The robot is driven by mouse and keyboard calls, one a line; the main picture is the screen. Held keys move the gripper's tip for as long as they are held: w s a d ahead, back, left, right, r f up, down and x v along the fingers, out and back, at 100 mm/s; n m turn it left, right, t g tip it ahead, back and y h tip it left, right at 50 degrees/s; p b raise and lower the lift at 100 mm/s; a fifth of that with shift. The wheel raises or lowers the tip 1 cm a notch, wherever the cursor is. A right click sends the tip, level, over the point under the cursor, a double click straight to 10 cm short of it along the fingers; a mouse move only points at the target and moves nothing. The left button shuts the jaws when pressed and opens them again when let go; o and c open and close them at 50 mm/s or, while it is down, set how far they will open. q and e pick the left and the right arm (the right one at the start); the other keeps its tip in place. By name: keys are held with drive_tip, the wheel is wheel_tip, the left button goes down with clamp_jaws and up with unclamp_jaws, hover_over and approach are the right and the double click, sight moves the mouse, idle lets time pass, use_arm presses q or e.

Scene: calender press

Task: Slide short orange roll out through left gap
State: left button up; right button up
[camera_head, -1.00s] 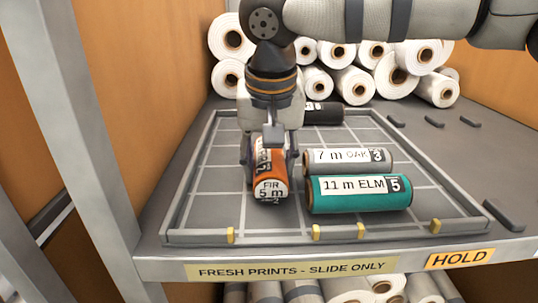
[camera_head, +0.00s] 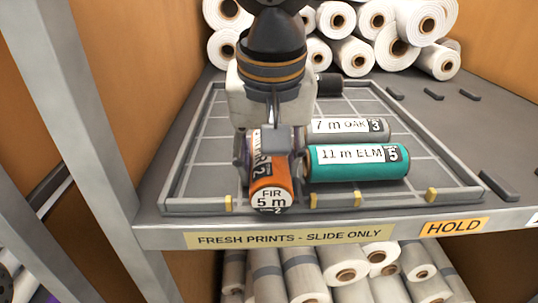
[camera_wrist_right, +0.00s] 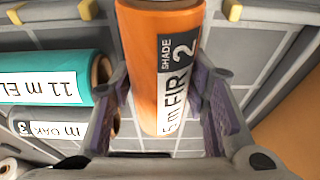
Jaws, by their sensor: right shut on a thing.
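The short orange roll (camera_head: 270,181), labelled FIR 5 m, lies flat with its near end in the left gap of the tray's front rail, between two yellow-tipped rail ends (camera_head: 228,202) (camera_head: 313,200). Its near end reaches the rail line. My right gripper (camera_head: 266,160) is shut on the roll from above, with a finger on each side. In the right wrist view the orange roll (camera_wrist_right: 150,60) runs between the purple-padded fingers (camera_wrist_right: 162,95). The gripper hides the roll's far part in the head view. My left gripper is not in view.
A teal ELM roll (camera_head: 385,166) and a grey OAK roll (camera_head: 376,129) lie in the tray (camera_head: 386,200) to the right. A black roll (camera_head: 328,85) lies at the back. White rolls are stacked behind. The shelf's front edge (camera_head: 400,230) is just beyond the rail.

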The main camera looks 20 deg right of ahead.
drive_tip(key=shift+s+a, duration=0.15)
drive_tip(key=shift+s, duration=0.35)
drive_tip(key=shift+s+a, duration=0.15)
drive_tip(key=shift+s, duration=0.35)
drive_tip(key=o, duration=1.4)
